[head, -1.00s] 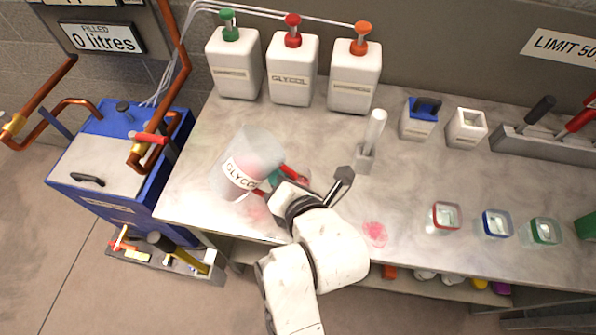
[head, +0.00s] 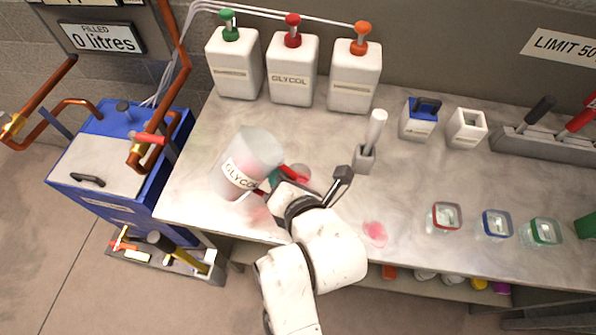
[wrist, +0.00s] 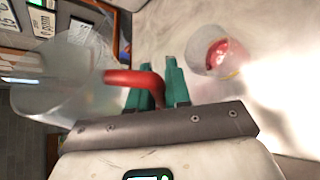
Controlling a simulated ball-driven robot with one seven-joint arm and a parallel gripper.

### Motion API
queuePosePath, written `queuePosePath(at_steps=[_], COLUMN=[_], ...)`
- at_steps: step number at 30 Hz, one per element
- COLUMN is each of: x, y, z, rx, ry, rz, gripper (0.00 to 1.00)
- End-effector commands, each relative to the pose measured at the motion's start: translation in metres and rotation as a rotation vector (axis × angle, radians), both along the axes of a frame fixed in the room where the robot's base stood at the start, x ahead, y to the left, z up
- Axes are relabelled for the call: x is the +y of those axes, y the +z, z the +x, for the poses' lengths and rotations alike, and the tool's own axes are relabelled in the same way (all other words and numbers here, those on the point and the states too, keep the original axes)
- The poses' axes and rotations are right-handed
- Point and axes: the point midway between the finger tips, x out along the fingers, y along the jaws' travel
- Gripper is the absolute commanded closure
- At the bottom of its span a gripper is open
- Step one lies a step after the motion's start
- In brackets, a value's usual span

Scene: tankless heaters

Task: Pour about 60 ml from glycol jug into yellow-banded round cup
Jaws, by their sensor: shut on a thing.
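The glycol jug (head: 256,147) is a clear, pink-tinted vessel with a white label and a red handle, tilted to the right above the left part of the counter. My gripper (head: 277,180) is shut on its handle; the wrist view shows the red handle (wrist: 135,78) between the teal fingers (wrist: 160,86). The yellow-banded round cup (wrist: 212,52) stands on the counter in the wrist view, with reddish-pink liquid inside. I cannot see a stream of liquid.
Three white pump bottles (head: 291,75) stand at the back. A grey holder with a white-handled tool (head: 366,155) is right of the jug. Square cups with red (head: 444,218), blue (head: 496,224) and green (head: 543,233) rims stand farther right.

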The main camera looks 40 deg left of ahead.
Motion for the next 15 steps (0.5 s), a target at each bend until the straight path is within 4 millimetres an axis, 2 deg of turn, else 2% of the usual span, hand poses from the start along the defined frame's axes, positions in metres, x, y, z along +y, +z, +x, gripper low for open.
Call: queuePosePath(at_steps=[5, 11, 15], x=[-0.001, 0.002, 0.003], y=[0.003, -0.005, 0.007], z=[0.004, -0.001, -0.003], rx=[-0.103, -0.241, -0.339], ry=[-0.003, -0.008, -0.014], rz=[-0.056, -0.139, -0.195], gripper=[1.00, 1.00, 1.00])
